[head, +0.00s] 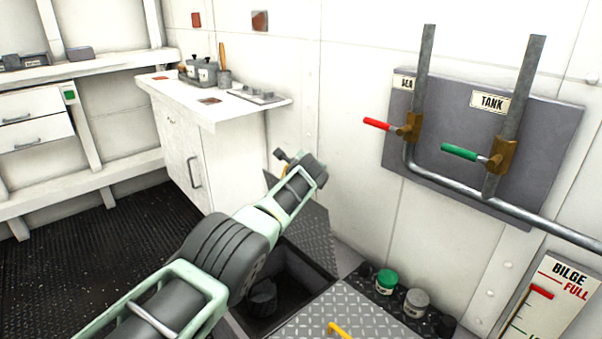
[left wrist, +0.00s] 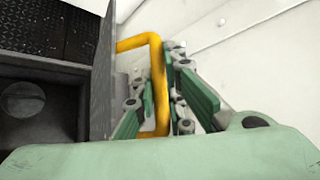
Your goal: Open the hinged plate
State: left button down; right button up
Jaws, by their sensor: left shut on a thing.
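The hinged plate (head: 312,232), grey tread metal, stands raised at the far side of a dark square opening (head: 318,280) in the deck. My left arm covers part of both. In the left wrist view the plate (left wrist: 103,75) shows nearly edge-on, with its yellow handle (left wrist: 156,60) on the right side. My left gripper (left wrist: 160,105) is shut on this handle, with green finger pads on both sides of the bar. In the head view the left gripper (head: 290,160) is above the plate, and the handle is mostly hidden. My right gripper is not in view.
Several lidded jars (head: 387,280) stand by the wall at right. A white cabinet (head: 205,155) stands behind. A round dark object (head: 263,298) is inside the opening.

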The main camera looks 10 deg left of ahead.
pick_arm(q)
jog(key=shift+r, duration=0.1)
jog(key=c, duration=2.1)
grip_release()
jog(key=shift+a, duration=0.1)
jog(key=shift+s+d, duration=0.15)
jog(key=shift+d, duration=0.05)
